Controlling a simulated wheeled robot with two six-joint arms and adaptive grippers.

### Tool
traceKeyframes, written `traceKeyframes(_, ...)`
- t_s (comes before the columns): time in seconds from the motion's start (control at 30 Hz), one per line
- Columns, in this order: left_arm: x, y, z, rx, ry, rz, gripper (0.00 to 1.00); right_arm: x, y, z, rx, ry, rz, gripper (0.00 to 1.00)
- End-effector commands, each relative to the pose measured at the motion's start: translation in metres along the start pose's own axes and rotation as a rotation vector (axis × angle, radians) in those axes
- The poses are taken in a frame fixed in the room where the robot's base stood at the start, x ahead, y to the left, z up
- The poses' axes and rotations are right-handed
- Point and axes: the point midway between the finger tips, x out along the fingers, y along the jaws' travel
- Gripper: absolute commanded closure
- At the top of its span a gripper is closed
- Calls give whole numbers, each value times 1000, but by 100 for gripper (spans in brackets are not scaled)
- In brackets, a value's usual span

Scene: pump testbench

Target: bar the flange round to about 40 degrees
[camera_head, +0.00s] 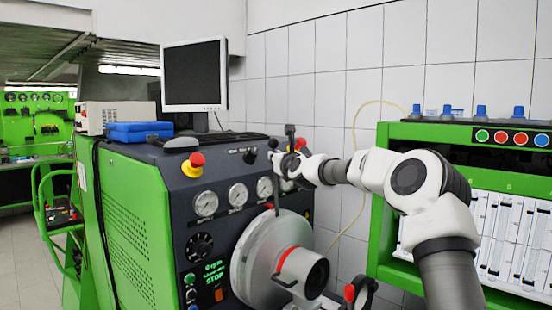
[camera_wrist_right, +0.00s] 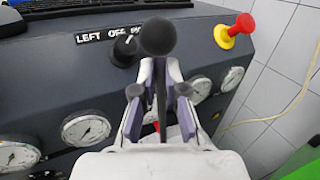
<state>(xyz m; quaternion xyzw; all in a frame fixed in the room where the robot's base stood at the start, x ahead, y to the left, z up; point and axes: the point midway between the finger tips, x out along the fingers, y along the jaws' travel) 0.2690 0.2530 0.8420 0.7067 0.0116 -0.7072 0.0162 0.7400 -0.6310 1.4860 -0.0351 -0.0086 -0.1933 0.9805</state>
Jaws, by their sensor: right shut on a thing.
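The flange (camera_head: 262,248) is a large grey disc on the front of the dark test bench, with a protruding hub (camera_head: 312,268) and a red mark near the hub. A thin dark bar (camera_wrist_right: 161,100) with a black ball knob (camera_wrist_right: 158,36) stands up from the flange's upper edge; the knob also shows in the head view (camera_head: 273,144). My right gripper (camera_head: 282,160) is shut on the bar just below the knob. In the wrist view its fingers (camera_wrist_right: 160,90) close on both sides of the bar. The bar's foot is mostly hidden. My left gripper is out of view.
Round gauges (camera_head: 206,204) and a selector knob (camera_wrist_right: 125,48) lie close to the right gripper. A green cabinet (camera_head: 385,180) stands at the right, behind my right arm. A monitor (camera_head: 195,75) stands at the back.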

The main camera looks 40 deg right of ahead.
Motion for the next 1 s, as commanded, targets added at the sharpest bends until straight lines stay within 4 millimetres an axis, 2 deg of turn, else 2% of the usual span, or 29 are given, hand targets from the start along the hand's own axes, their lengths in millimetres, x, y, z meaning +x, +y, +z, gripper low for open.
traceKeyframes(1.0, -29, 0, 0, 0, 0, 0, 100, 0, 0, 52, 0, -2, 0, 100)
